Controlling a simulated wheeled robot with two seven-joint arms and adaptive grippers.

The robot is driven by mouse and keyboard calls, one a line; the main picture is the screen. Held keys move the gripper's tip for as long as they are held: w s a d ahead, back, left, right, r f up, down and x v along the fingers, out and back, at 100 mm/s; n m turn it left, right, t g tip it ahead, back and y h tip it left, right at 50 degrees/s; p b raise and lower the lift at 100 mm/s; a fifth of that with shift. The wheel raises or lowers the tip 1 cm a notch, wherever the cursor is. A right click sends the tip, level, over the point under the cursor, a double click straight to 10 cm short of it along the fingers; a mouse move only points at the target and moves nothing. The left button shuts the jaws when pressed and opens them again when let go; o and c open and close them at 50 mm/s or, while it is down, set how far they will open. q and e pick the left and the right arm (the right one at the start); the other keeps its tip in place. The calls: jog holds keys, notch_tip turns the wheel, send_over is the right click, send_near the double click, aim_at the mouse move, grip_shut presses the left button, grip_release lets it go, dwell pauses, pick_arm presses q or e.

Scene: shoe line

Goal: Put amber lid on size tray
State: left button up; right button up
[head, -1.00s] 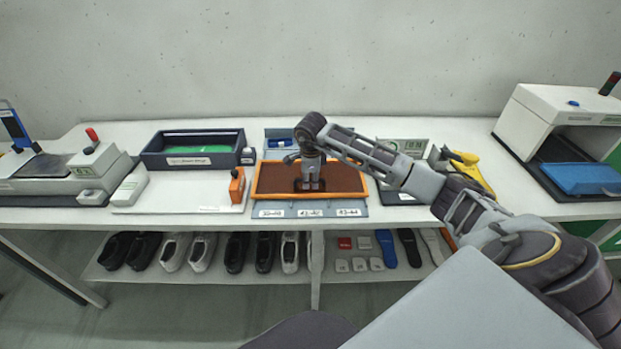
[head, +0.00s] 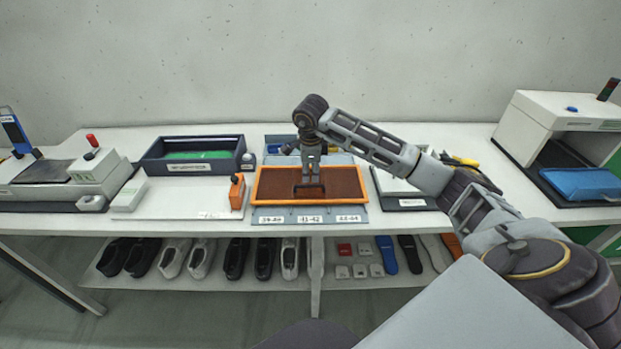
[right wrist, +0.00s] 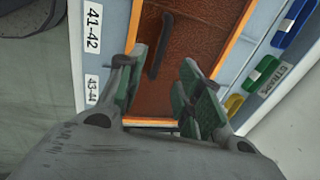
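The amber lid (head: 342,186), an orange-framed brown see-through panel with a dark bar handle (head: 309,191), lies over the grey-blue size tray (head: 318,219). The tray's size labels show along its front. The lid looks flat and lined up with the tray; a small gap under it cannot be told. My right gripper (head: 308,176) is above the lid, close to the handle. In the right wrist view its green-padded fingers (right wrist: 166,88) are apart and empty, and the handle (right wrist: 160,46) stands clear of them. My left gripper is not in view.
Behind the tray is a blue compartment box (head: 278,143). Shoes (head: 200,258) and insoles stand on the lower shelf.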

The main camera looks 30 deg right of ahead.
jog(key=shift+v, duration=2.3)
